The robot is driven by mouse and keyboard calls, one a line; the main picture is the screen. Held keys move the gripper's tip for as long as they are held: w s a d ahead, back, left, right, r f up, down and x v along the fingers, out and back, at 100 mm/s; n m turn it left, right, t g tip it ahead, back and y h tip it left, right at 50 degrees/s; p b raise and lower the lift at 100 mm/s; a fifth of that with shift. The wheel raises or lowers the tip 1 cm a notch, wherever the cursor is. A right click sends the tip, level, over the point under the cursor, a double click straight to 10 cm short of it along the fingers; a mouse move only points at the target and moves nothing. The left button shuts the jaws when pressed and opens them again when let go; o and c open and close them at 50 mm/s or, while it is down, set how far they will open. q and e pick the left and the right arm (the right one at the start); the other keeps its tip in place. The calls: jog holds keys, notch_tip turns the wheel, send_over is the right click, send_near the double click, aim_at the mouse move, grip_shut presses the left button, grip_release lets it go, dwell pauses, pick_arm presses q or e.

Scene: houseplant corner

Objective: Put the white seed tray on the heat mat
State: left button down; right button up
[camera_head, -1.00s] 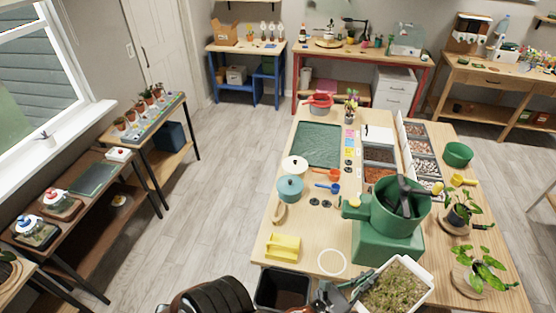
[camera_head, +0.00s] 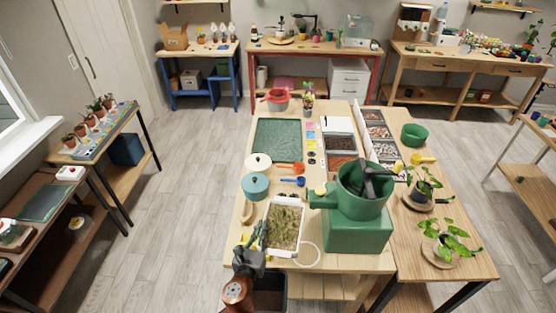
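The white seed tray (camera_head: 303,222), a rectangular tray filled with brownish-green growth, is at the near left part of the central wooden table. My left gripper (camera_head: 262,234) is at the tray's left long side and appears shut on its rim. The tray looks held over the table top; any gap beneath it is hard to judge. A dark green gridded mat (camera_head: 283,145) lies flat and bare farther back on the table. Another dark green mat (camera_head: 45,201) lies on the left bench. I cannot tell which is the heat mat. My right gripper is out of view.
A green machine with a hopper (camera_head: 358,232) stands right of the tray. A dark bin (camera_head: 270,298) is below the table's front edge.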

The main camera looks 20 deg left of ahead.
pick_arm(q)
jog(key=w+a+f+n+g+y+b, duration=0.1)
jog(key=w+a+b, duration=0.15)
jog(key=w, duration=0.55)
jog(key=w+a+f+g+y+b, duration=0.1)
jog(key=w+a+f, duration=0.15)
jog(key=w, duration=0.65)
jog(key=s+d+f+b, duration=0.1)
jog(key=s+d+f, duration=0.1)
jog(key=d, duration=0.1)
jog(key=s+d+f, duration=0.3)
jog(key=d, duration=0.1)
jog(key=s+d+f+b, duration=0.1)
jog(key=s+d+f, duration=0.1)
jog(key=d, duration=0.1)
jog(key=shift+s+d+f+b, duration=0.15)
jog(key=shift+s+f+b, duration=0.15)
jog(key=shift+f, duration=0.05)
jog(key=f, duration=0.1)
jog(key=f+b, duration=0.1)
jog(key=d+f, duration=0.1)
jog(key=shift+s+f, duration=0.35)
jog(key=shift+f+b, duration=0.3)
jog(key=shift+f, duration=0.05)
jog(key=shift+r, duration=0.1)
